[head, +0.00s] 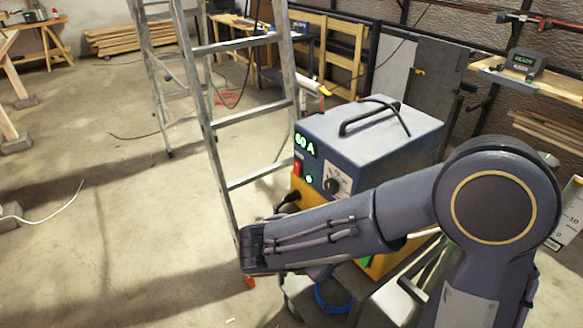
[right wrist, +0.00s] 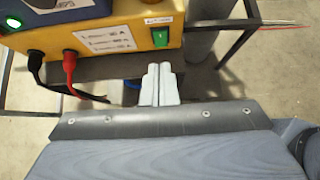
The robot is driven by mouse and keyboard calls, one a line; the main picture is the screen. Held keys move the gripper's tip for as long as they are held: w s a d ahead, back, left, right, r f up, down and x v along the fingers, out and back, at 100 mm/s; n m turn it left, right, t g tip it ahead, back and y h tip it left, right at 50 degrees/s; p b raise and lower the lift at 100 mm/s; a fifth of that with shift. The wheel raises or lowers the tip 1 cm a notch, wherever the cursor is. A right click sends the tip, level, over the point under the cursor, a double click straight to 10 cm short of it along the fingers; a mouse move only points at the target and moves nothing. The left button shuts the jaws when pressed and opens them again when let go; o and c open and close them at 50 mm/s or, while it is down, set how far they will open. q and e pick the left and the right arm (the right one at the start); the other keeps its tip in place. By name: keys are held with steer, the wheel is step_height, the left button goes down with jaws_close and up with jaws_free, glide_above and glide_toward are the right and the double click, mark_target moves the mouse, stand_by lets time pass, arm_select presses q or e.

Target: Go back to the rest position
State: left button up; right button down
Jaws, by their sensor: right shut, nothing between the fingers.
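My right arm comes in from the right of the head view and bends left across the front of the welding machine (head: 365,135). The arm hides the machine's lower front, and the right gripper cannot be made out there. In the right wrist view my right gripper (right wrist: 158,70) is shut and empty. Its pale fingers point at the machine's yellow lower panel (right wrist: 105,42); whether they touch anything is not clear. The panel has a white label, a lit green switch (right wrist: 161,38), and black and red plugs. The head view shows a green "60 A" display. My left gripper is not in view.
A metal stepladder (head: 222,120) stands close left of the machine, near my right arm. A dark cart frame (right wrist: 246,40) is around the machine. A shelf (head: 545,85) with a "READY" device is at the back right. The floor at left is mostly clear.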

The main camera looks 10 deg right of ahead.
steer(key=s+d+r+m+g+y+p, duration=0.1)
steer(key=s+d+m+g+y, duration=0.2)
steer(key=s+d+m+y, duration=0.45)
steer(key=s+a+r+m+t+y, duration=0.2)
steer(key=s+m, duration=0.1)
steer(key=m, duration=0.5)
steer(key=s+a+r+m+t+y+p, duration=0.1)
steer(key=s+a+r+m+t+y, duration=0.1)
steer(key=m, duration=0.6)
steer(key=shift+s+a+r+m+t+y+p, duration=0.4)
steer(key=shift+s+t+y, duration=0.25)
steer(key=shift+s, duration=0.55)
